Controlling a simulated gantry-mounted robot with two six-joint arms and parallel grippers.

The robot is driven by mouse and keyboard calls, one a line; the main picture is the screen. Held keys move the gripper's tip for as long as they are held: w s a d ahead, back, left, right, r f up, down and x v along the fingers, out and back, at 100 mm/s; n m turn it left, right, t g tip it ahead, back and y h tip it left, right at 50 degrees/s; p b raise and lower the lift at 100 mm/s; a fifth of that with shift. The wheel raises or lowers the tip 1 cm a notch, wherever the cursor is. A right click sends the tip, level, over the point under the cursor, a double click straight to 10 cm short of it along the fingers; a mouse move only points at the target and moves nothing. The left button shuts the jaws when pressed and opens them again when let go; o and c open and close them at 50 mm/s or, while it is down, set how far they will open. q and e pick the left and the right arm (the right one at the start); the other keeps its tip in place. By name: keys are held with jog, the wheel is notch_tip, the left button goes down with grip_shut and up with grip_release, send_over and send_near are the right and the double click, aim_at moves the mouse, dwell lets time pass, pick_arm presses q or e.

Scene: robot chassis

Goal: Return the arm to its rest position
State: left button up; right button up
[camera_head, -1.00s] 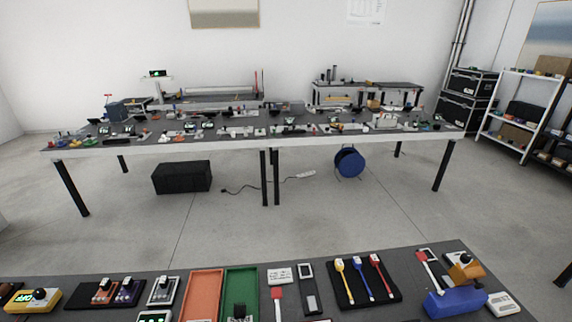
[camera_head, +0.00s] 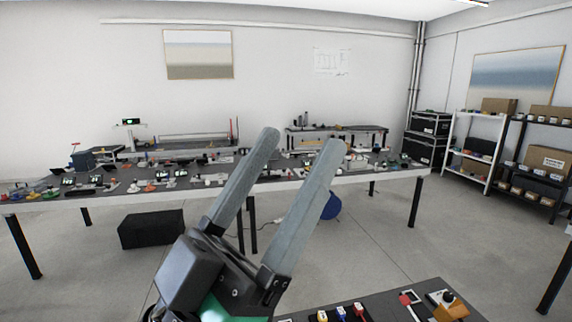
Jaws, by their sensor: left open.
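My left gripper (camera_head: 300,150) is large in the middle of the head view, close to the camera. Its two long grey fingers point up and to the right, spread apart with nothing between them. It is raised in front of the near table (camera_head: 395,290), whose left part it hides. My right gripper is not in view.
On the near table's visible part lie red (camera_head: 359,309) and other coloured tools and an orange-topped device (camera_head: 450,305). A long table (camera_head: 390,176) crowded with small items stands farther back, a black box (camera_head: 150,229) under it. Shelves (camera_head: 470,150) stand at the right.

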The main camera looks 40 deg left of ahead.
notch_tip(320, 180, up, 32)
jog(key=p, duration=3.2)
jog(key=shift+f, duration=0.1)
